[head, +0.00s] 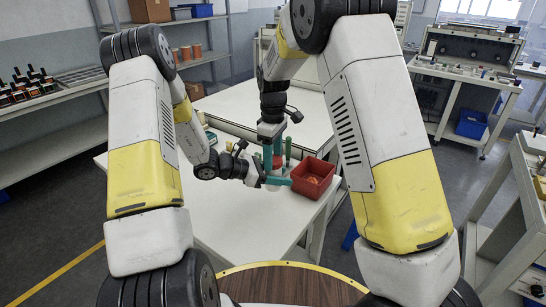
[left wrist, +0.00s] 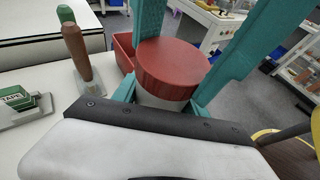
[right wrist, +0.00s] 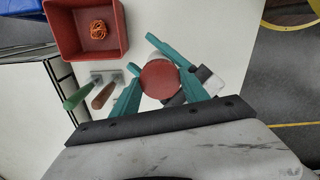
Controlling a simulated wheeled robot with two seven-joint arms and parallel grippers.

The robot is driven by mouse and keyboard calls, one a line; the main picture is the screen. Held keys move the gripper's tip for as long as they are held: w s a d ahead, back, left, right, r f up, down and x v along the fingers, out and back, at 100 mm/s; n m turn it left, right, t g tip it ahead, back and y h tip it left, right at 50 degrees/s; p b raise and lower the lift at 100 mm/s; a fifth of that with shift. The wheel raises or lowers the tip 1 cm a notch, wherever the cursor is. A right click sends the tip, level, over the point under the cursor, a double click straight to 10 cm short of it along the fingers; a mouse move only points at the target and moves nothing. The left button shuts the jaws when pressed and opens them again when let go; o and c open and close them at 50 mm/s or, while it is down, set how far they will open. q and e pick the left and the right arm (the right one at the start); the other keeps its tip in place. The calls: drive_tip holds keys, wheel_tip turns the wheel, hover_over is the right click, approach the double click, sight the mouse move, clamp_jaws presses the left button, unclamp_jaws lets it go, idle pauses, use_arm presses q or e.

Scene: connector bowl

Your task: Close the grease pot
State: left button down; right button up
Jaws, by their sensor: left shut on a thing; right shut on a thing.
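The grease pot (left wrist: 160,101) is a pale cylinder, held upright above the table at its front right. My left gripper (head: 275,182) is shut around it from the left side. The red lid (left wrist: 172,66) sits on top of the pot, with no clear gap seen between them. My right gripper (head: 278,158) points down from above, its teal fingers on either side of the lid, shut on it. From above, the round lid (right wrist: 160,79) shows between the right fingers and hides most of the pot. Whether the lid is fully tightened cannot be seen.
A red bin (head: 313,168) with an orange coil (right wrist: 98,30) stands close to the grippers. Tools with a green handle (right wrist: 77,97) and a brown handle (right wrist: 104,95) stand near it. The table's front left (head: 225,225) is clear.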

drive_tip(key=o, duration=1.5)
drive_tip(key=shift+o, duration=0.2)
drive_tip(key=shift+a, duration=0.1)
drive_tip(key=shift+r, duration=2.25)
drive_tip(key=shift+c, duration=0.3)
drive_tip(key=n, duration=0.1)
drive_tip(key=r+n, duration=0.1)
drive_tip(key=n, duration=0.1)
drive_tip(key=shift+s+n, duration=0.1)
drive_tip(key=shift+n, duration=0.2)
drive_tip(key=shift+r+n, duration=1.25)
drive_tip(key=shift+n, duration=0.45)
drive_tip(key=shift+f, duration=0.1)
